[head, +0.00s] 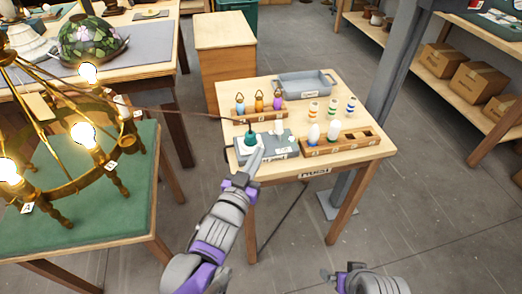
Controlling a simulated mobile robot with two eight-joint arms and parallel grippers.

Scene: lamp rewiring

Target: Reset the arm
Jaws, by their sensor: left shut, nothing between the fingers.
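My left gripper (257,158) reaches up from the bottom over the front edge of the small wooden table (270,172). It is shut and empty, its tip close to the front of a grey box (277,152) bearing a dark green piece (250,139). I cannot tell whether the tip touches the box. Part of my right arm (370,280) shows at the bottom edge; its gripper's state is unclear.
A wooden rack (352,144) holds white bulbs. Another rack (259,114) holds blue, orange and purple pieces. Striped cylinders (332,107) and a grey tray (304,84) stand behind. A lit brass chandelier (85,178) is at left. Floor between tables is clear.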

